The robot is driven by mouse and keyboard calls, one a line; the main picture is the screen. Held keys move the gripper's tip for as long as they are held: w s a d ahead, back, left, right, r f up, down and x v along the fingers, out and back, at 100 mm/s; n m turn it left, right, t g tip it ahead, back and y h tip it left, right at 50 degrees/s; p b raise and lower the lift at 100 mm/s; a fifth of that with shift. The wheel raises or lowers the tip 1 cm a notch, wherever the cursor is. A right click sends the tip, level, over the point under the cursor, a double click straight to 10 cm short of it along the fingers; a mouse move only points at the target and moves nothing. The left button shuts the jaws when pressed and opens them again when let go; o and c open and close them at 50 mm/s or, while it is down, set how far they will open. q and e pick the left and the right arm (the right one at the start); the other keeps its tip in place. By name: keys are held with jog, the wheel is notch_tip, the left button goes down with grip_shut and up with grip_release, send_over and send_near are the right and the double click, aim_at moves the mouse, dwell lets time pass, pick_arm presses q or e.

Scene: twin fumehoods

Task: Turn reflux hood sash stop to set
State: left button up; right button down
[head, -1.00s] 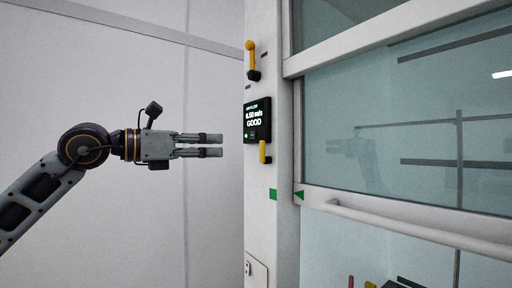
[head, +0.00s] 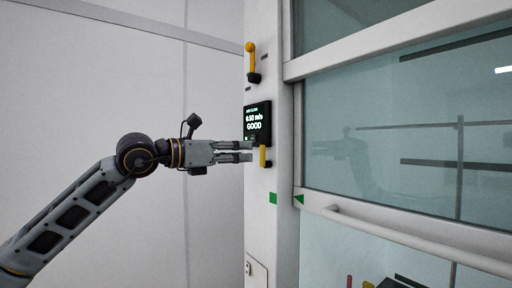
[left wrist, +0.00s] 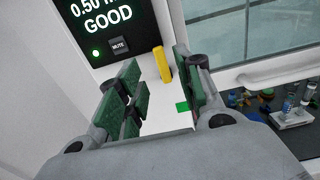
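A short yellow lever (head: 263,156) hangs upright on the white hood post, just below the black airflow display. I take it to be the sash stop. It also shows in the left wrist view (left wrist: 162,64), seen between my two fingers and beyond them. My left gripper (head: 250,151) points right, with its tips close to this lever. In the left wrist view its green-padded fingers (left wrist: 160,88) are apart with nothing held. I cannot tell whether a finger touches the lever. My right gripper is out of view.
The display (head: 257,123) reads GOOD. A second yellow handle (head: 251,62) is higher on the post. A green square (head: 273,198) on the post is level with a green triangle (head: 299,199) on the sash frame. The sash handle bar (head: 400,233) is at right.

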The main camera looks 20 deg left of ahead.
aim_at(261, 150)
pick_arm(q)
jog(key=p+x, duration=0.1)
jog(key=x, duration=0.3)
jog(key=shift+w+d+r+p, duration=0.1)
jog(key=shift+w+d+p, duration=0.1)
jog(key=shift+p, duration=0.1)
jog(key=shift+w+d, duration=0.4)
jog(key=shift+w, duration=0.1)
grip_shut()
